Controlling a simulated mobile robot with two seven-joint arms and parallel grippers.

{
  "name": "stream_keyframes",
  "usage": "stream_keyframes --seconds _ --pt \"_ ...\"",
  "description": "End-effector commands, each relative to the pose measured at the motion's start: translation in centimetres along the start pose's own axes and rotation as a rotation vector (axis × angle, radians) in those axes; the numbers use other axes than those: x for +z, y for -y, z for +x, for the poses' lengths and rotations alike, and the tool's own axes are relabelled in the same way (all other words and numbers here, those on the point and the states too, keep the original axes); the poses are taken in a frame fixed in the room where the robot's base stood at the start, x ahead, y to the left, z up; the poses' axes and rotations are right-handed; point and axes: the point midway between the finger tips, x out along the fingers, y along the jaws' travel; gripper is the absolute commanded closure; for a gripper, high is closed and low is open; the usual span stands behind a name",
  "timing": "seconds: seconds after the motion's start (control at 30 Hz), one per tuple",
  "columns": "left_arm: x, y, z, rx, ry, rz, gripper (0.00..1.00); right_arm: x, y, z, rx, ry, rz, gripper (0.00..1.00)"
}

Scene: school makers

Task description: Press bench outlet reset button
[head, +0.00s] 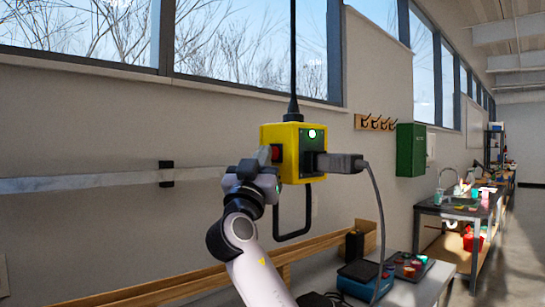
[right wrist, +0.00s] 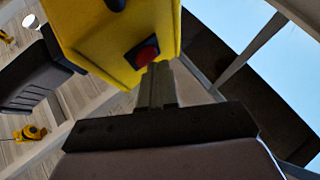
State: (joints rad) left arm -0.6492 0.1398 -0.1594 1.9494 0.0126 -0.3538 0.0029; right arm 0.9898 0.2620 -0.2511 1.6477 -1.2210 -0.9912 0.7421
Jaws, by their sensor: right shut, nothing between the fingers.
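The yellow bench outlet box (head: 292,136) hangs from a black cable in the head view, with a lit light (head: 312,133) on its front. Its red reset button (head: 276,153) is on the left side face; it also shows in the right wrist view (right wrist: 147,55). My right gripper (head: 265,155) is shut and empty, at the left of the box. In the right wrist view its fingertips (right wrist: 158,72) are right at the button's lower edge; I cannot tell whether they touch it. My left gripper is not in view.
A dark plug (head: 340,162) with a grey cord sticks out of the box's right side. A black loop (head: 293,220) hangs under the box. Below is a bench (head: 410,292) with a blue device (head: 362,280). A green cabinet (head: 410,150) is on the wall.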

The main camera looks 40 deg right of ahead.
Motion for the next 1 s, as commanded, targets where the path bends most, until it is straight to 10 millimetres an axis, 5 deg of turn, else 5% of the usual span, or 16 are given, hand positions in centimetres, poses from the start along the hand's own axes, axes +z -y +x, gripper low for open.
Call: stream_keyframes --seconds 0.37,1.0 --pt "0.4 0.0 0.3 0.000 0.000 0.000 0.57 -0.2 0.3 -0.4 0.000 -0.001 0.001 1.00" --pt "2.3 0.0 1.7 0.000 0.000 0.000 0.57 -3.1 3.1 -4.4 -0.001 0.000 0.003 1.00"
